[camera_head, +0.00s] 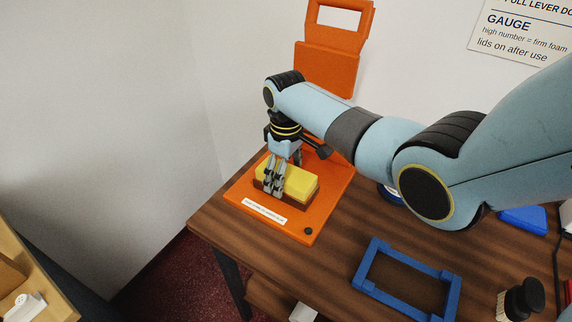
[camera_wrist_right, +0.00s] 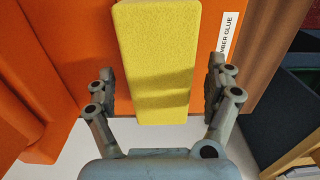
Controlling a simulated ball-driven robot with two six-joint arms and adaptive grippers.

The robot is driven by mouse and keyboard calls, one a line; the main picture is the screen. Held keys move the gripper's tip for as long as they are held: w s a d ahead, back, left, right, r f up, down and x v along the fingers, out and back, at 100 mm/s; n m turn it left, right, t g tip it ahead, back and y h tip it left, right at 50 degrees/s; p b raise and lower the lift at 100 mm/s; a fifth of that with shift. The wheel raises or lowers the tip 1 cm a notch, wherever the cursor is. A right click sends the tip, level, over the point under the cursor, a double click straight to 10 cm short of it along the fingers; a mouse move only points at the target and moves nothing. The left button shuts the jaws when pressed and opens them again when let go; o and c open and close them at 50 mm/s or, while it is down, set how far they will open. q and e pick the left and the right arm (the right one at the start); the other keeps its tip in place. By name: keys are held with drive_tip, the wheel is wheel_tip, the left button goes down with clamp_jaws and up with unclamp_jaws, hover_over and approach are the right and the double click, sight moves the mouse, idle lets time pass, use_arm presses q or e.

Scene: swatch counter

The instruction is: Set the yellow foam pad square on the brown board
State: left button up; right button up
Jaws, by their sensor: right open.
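The yellow foam pad (camera_head: 298,180) lies in the orange press, with a strip of the brown board (camera_head: 299,203) showing below its front edge. It looks roughly in line with the board, but my gripper hides its left end. My right gripper (camera_head: 273,187) points down over that end. In the right wrist view the pad (camera_wrist_right: 158,60) runs between the spread fingers of my right gripper (camera_wrist_right: 160,82), with a gap on each side. The gripper is open. My left gripper is in neither view.
The orange press (camera_head: 308,233) stands at the table's left corner, its lid (camera_head: 327,65) raised behind my arm. A blue frame (camera_head: 366,262) lies on the wooden table (camera_head: 335,258). A dark-handled brush (camera_head: 520,300) stands at front right. White walls are close behind.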

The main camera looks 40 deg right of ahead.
wheel_tip(320, 180, up, 12)
drive_tip(key=shift+f, duration=0.15)
